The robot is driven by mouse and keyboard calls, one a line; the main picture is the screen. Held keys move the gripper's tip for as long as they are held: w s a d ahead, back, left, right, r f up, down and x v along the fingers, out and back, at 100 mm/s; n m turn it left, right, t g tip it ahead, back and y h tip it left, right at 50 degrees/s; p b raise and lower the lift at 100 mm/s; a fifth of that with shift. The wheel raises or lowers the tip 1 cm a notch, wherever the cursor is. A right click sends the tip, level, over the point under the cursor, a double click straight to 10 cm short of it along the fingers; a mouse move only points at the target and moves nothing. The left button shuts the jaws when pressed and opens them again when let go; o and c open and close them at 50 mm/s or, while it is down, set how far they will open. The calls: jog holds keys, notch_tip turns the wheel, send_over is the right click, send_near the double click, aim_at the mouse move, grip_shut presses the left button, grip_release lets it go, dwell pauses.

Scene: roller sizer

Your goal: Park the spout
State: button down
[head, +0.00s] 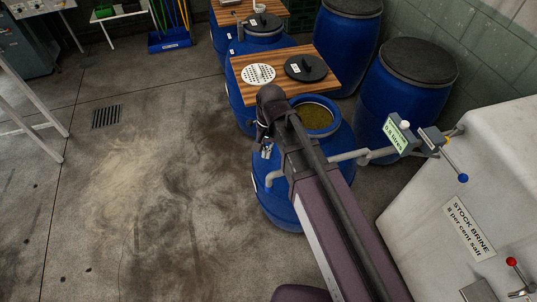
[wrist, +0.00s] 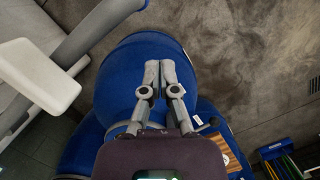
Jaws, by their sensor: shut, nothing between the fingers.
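The grey spout (head: 350,156) reaches left from the white brine tank across the near side of the open blue barrel (head: 342,135). A grey pipe (wrist: 88,33) crosses the upper left.
The white tank (head: 465,150) stands at right with a meter (head: 397,136) and a blue-knobbed lever (head: 462,177). A wooden board (head: 285,72) with a white strainer (head: 258,74) and black lid (head: 305,68) lies behind the barrel. Lidded barrels stand behind. The left floor is clear.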

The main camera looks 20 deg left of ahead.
jog(key=a+p+v, duration=0.1)
jog(key=p+v, duration=0.5)
jog(key=v, duration=0.1)
jog(key=shift+w+p, duration=0.2)
jog(key=shift+p, duration=0.15)
jog(key=shift+s+r, duration=0.1)
dwell(0.7)
